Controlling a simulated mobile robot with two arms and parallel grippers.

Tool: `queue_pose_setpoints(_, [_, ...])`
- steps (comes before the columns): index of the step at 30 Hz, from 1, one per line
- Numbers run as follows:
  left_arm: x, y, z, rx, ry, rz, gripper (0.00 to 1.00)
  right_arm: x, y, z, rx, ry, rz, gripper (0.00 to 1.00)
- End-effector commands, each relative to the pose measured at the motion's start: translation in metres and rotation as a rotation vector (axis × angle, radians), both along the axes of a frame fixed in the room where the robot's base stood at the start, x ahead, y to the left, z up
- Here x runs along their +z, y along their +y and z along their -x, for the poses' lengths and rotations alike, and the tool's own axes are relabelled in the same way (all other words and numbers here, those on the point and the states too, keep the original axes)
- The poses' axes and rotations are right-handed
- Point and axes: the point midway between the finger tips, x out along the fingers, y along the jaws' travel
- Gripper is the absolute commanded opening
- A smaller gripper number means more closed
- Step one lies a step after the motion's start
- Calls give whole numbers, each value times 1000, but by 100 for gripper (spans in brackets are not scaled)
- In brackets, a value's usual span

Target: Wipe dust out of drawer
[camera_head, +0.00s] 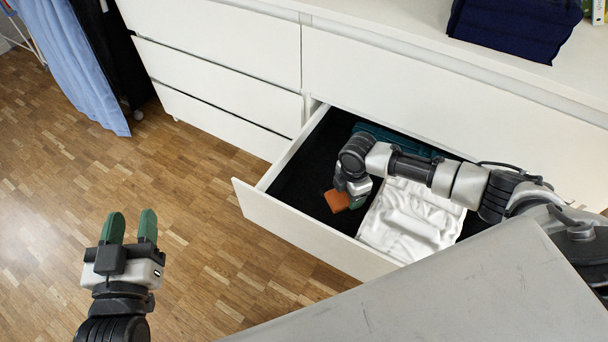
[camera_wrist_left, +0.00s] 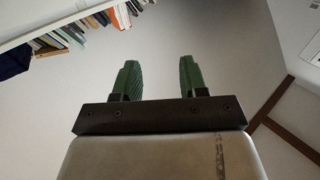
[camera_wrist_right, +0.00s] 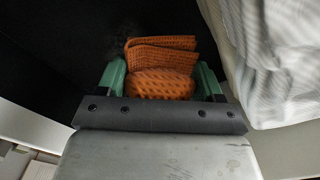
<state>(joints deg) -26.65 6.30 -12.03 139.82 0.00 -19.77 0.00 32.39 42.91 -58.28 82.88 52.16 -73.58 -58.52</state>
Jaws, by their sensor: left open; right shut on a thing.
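An open white drawer (camera_head: 318,232) with a dark inner floor sticks out of the dresser. My right gripper (camera_head: 352,198) reaches down into it and is shut on an orange cloth (camera_head: 337,201). In the right wrist view the folded orange cloth (camera_wrist_right: 161,68) sits between the green fingers, over the dark drawer floor (camera_wrist_right: 60,50). A faint greyish patch, perhaps dust, shows on the floor near the cloth. My left gripper (camera_head: 130,228) is open and empty, fingers up, left of the drawer over the wood floor. It also shows in the left wrist view (camera_wrist_left: 156,80).
A folded white cloth (camera_head: 412,216) lies in the drawer, right of my right gripper. A teal item (camera_head: 385,135) lies at the drawer's back, partly hidden by my arm. Dark blue folded cloths (camera_head: 515,28) are on the dresser top. Wood floor (camera_head: 190,215) is free at left.

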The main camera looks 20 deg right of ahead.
Motion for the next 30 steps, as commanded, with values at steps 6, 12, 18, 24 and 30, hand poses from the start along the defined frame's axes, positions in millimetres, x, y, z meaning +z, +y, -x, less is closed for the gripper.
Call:
queue_pose_setpoints(6, [-18,5,3,10,151,-39,43,6,1,1,-1,0,0,48])
queue_pose_setpoints(12, [-35,10,9,19,288,-73,43,11,2,2,-2,1,-1,48])
queue_pose_setpoints(18, [-52,15,19,27,427,-107,43,15,2,3,-4,1,-1,48])
queue_pose_setpoints(24, [-64,19,28,34,531,-131,43,18,3,4,-5,1,-1,48])
queue_pose_setpoints(30, [-68,21,30,37,562,-138,43,18,3,4,-5,0,0,48])
